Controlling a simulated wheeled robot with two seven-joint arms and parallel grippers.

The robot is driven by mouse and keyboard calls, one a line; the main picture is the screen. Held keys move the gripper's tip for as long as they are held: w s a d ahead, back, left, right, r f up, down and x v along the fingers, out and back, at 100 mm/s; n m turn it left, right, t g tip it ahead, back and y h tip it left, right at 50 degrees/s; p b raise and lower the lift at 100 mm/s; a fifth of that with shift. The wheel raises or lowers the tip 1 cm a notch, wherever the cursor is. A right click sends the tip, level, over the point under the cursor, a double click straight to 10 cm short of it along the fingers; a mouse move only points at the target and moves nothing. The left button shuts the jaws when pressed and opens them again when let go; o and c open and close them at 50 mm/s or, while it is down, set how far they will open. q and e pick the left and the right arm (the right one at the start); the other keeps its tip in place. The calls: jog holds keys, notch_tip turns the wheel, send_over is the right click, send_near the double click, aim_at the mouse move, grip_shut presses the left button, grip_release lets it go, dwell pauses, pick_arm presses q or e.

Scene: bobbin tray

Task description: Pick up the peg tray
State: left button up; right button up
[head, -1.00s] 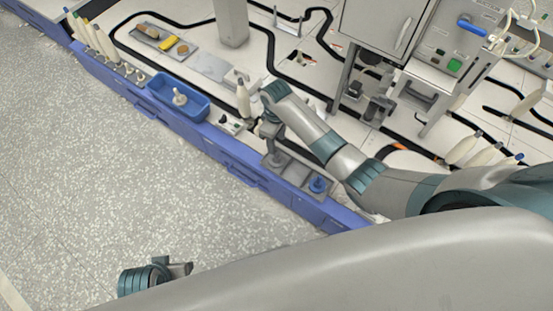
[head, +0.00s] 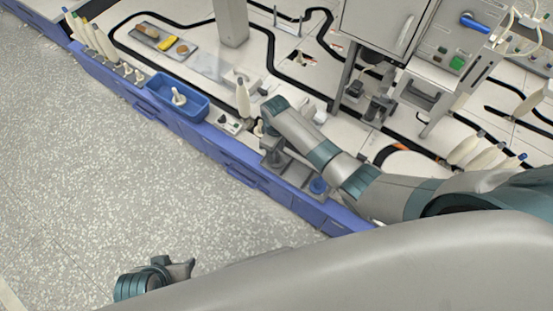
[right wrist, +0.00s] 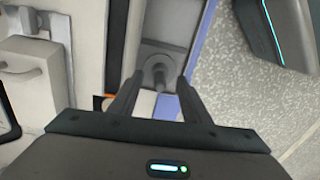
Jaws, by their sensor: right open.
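The peg tray (head: 298,172) is a grey, shallow tray at the table's front edge, with a blue piece (head: 318,186) at its right end. My right gripper (head: 274,154) is over the tray's left end in the head view and partly hides it. In the right wrist view, the open fingers (right wrist: 158,84) point at the grey tray (right wrist: 178,30), and a dark round post (right wrist: 159,72) shows between them. I cannot tell whether the fingers touch the tray. My left gripper (head: 180,270) is above the floor, away from the table; its jaws are unclear.
A blue bin (head: 160,84) holding a white bobbin stands to the left along the front edge. A white bobbin (head: 243,98) stands just behind the right gripper. Several bobbins stand at the far left. A grey machine (head: 380,30) is at the back right.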

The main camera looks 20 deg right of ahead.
notch_tip(320, 180, down, 2)
jog(key=shift+f, duration=0.1)
dwell(0.4)
grip_shut()
